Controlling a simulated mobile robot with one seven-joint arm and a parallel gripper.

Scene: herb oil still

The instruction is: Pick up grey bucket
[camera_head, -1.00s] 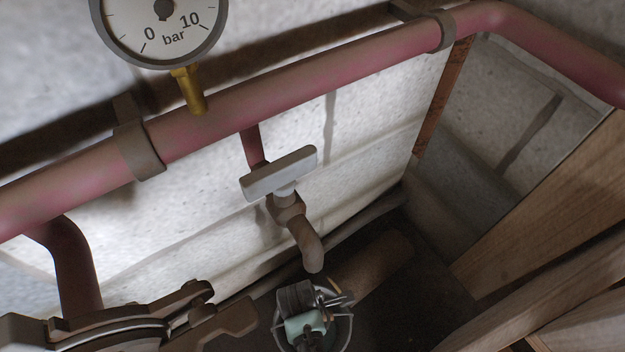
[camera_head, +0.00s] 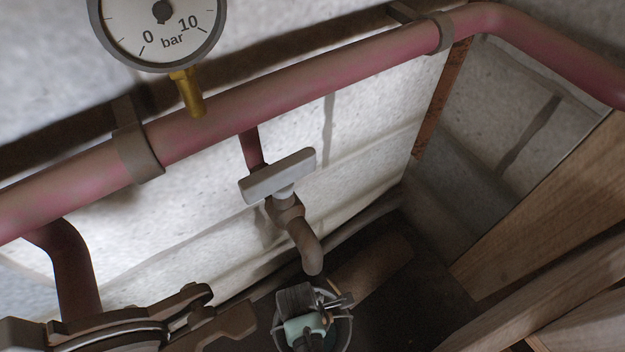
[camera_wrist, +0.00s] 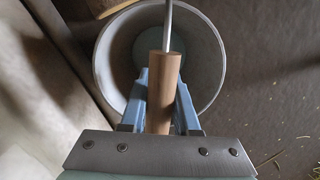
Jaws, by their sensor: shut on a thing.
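The grey bucket (camera_wrist: 213,62) shows in the wrist view as a round open rim below my gripper, with its inside visible. A wooden grip (camera_wrist: 163,85) on its metal handle runs up between the blue fingers of my gripper (camera_wrist: 162,92). The gripper is shut on this wooden handle grip. In the head view the bucket (camera_head: 347,330) is at the bottom centre, below the tap, partly hidden by my gripper (camera_head: 325,303). Whether the bucket touches the floor is not clear.
A tap with a grey handle (camera_head: 278,176) and downward spout (camera_head: 306,248) hangs just above the bucket. A pink pipe (camera_head: 300,85) with a pressure gauge (camera_head: 160,25) crosses the wall. Wooden boards (camera_head: 540,215) stand at the right. Dark metal parts (camera_head: 130,325) lie lower left.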

